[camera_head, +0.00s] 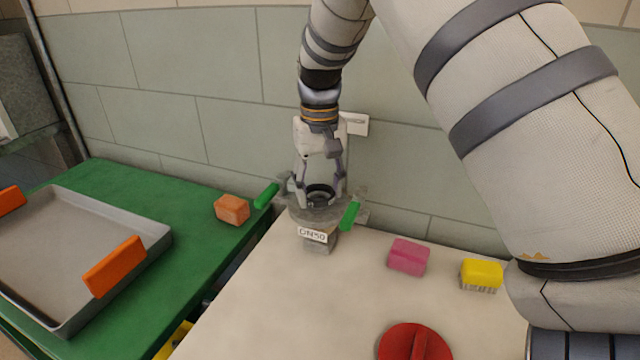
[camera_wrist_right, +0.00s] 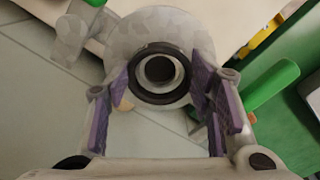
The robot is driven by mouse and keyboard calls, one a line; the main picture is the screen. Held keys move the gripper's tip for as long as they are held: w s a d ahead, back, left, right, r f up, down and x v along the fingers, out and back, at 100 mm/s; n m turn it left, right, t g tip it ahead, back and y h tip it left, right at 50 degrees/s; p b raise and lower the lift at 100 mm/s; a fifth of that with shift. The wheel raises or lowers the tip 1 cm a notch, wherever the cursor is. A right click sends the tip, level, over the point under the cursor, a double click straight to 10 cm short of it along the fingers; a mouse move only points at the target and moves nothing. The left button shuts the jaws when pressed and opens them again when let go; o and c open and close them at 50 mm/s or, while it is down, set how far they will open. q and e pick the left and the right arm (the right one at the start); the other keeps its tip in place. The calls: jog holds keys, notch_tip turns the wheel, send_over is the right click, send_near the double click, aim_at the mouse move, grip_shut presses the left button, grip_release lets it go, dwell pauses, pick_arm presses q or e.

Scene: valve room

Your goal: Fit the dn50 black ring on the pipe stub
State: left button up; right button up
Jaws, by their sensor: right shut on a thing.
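The black ring (camera_head: 320,192) is between the fingertips of my right gripper (camera_head: 321,186), just above the grey round flange (camera_head: 300,213) of the pipe stub. A white DN50 label (camera_head: 313,234) is on the front of the stub's fitting. In the right wrist view my right gripper (camera_wrist_right: 161,82) has its purple finger pads shut on the ring (camera_wrist_right: 137,88). The open end of the pipe stub (camera_wrist_right: 160,69) shows inside the ring, roughly centred, with the grey flange (camera_wrist_right: 185,30) behind. I cannot tell whether the ring touches the flange. My left gripper is not in view.
Green handles (camera_head: 266,195) (camera_head: 350,215) flank the fitting. An orange block (camera_head: 232,209) and a grey tray (camera_head: 150,243) are on the green table at left. A pink block (camera_head: 408,257), yellow brush (camera_head: 481,274) and red disc (camera_head: 400,343) are on the pale table. A tiled wall stands behind.

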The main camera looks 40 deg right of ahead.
jog(key=shift+f, duration=0.35)
dwell(0.7)
jog(key=o, duration=1.4)
jog(key=shift+r+p, duration=0.35)
jog(key=shift+r, duration=3.15)
jog(key=shift+r, duration=0.1)
notch_tip(320, 180, up, 12)
jog(key=shift+f, duration=0.1)
